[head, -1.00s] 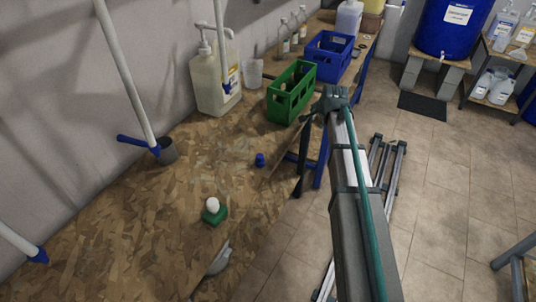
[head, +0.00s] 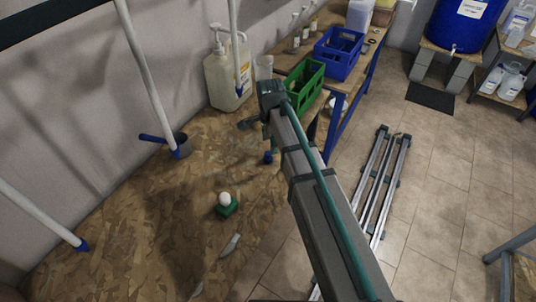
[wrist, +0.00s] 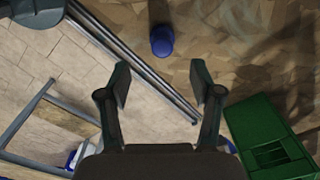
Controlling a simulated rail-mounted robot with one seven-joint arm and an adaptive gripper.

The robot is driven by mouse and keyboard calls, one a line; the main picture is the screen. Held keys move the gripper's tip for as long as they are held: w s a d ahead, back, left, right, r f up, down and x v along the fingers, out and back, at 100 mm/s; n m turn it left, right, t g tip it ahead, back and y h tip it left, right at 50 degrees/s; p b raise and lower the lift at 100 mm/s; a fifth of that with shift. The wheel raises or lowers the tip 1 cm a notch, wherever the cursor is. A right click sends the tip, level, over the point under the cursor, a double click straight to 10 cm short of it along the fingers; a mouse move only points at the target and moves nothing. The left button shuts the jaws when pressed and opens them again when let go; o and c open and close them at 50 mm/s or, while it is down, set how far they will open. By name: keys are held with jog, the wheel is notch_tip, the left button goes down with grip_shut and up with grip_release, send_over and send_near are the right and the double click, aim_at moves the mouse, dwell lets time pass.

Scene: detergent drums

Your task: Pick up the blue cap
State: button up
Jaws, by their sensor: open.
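The blue cap (wrist: 162,40) stands on the chipboard table top near its edge. In the wrist view it lies beyond my fingertips, roughly in line with the gap between them. In the head view the blue cap (head: 268,157) shows only partly beside my arm. My gripper (wrist: 160,85) is open with nothing between its fingers. In the head view my gripper (head: 250,121) hangs near the table edge, next to the green crate; the arm hides part of it. The height of the gripper above the cap is hard to tell.
A green crate (head: 304,86) stands close to my gripper and also shows in the wrist view (wrist: 265,140). A white jug (head: 229,80) with a pump stands by the wall. Metal rails (head: 385,190) lie on the floor.

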aim_at(268, 153)
jog(key=shift+a+f+p, duration=0.15)
jog(key=shift+f+p, duration=0.5)
jog(key=shift+f, duration=1.2)
jog(key=shift+a+f+p, duration=0.1)
jog(key=shift+f+p, duration=0.5)
jog(key=shift+f, duration=1.2)
jog(key=c, duration=0.8)
